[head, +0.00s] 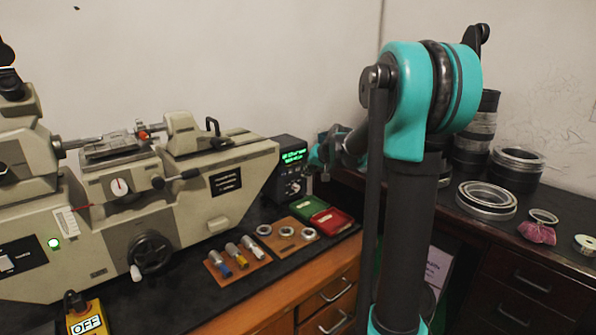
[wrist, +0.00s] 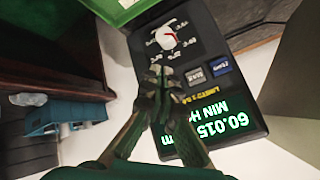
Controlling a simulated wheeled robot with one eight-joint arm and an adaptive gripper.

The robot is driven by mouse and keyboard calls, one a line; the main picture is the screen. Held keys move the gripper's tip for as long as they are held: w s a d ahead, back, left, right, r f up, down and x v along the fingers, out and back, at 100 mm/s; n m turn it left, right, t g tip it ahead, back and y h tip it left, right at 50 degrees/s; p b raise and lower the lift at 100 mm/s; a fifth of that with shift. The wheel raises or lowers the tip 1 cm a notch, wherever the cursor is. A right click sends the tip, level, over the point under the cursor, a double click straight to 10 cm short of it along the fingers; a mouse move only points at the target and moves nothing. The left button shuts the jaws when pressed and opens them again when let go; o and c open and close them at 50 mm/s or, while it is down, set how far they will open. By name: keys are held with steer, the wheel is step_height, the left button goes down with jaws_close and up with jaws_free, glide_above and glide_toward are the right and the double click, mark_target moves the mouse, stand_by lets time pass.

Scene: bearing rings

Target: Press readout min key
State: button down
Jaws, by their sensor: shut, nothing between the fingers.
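The readout (head: 290,170) is a dark box with a lit green display, beside the right end of the measuring machine. In the wrist view the readout (wrist: 205,60) is upside down; its display (wrist: 215,125) shows "60.015" and "MIN H", partly covered by my gripper. A blue key (wrist: 228,67) and a dark key (wrist: 194,76) are on its panel, with a knob (wrist: 172,36) farther on. The key labels are too small to read surely. My gripper (wrist: 160,72) is shut and empty, its tips over the panel near the knob. I cannot tell whether it touches.
A green tray (head: 307,206) and a red tray (head: 331,221) lie in front of the readout. Several rings (head: 286,232) and plug gauges on boards stand nearby. The measuring machine (head: 140,190) fills the left. More large rings (head: 486,199) stand on the right bench.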

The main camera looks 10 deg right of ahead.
steer(key=s+d, duration=0.2)
steer(key=s, duration=0.1)
steer(key=shift+s, duration=0.15)
stand_by(0.6)
